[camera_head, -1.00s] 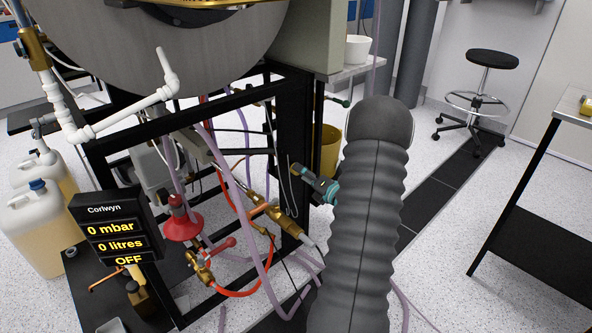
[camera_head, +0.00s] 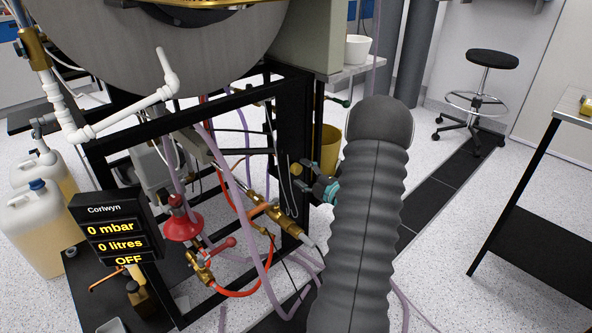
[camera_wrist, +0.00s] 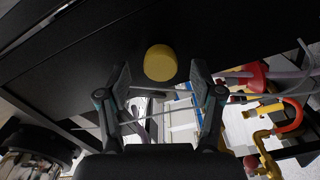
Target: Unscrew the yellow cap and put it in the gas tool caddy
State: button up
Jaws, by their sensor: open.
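The yellow cap (camera_wrist: 160,62) shows in the wrist view as a short round cylinder against a dark frame panel. My gripper (camera_wrist: 160,76) is open, its two fingertips apart on either side and just short of the cap, with nothing held between them. In the head view the cap (camera_head: 296,170) is a small dull yellow disc by the black frame post, and my gripper (camera_head: 311,182) is just right of it, partly hidden by my arm. Whether the cap is screwed on cannot be seen. I cannot identify the gas tool caddy.
A black frame (camera_head: 290,120) carries the large metal drum (camera_head: 170,50), with hoses and brass fittings below. A red valve (camera_head: 182,225) sits low inside. At right stands a table (camera_head: 570,105) with a cut-off yellow item (camera_head: 587,106). Floor between frame and table is largely clear.

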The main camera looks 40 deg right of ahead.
jog(key=shift+w, duration=0.1)
jog(key=shift+w+a, duration=0.1)
jog(key=shift+w, duration=1)
grip_shut()
jog(key=shift+f+n+b, duration=0.2)
jog(key=shift+n+b, duration=0.8)
jog(key=shift+b, duration=0.05)
jog(key=n+b, duration=0.4)
jog(key=n, duration=0.1)
jog(key=shift+b, duration=0.35)
jog(key=n+b, duration=0.3)
jog(key=n, duration=0.1)
jog(key=shift+r+n+b, duration=0.25)
jog(key=shift+n+b, duration=0.15)
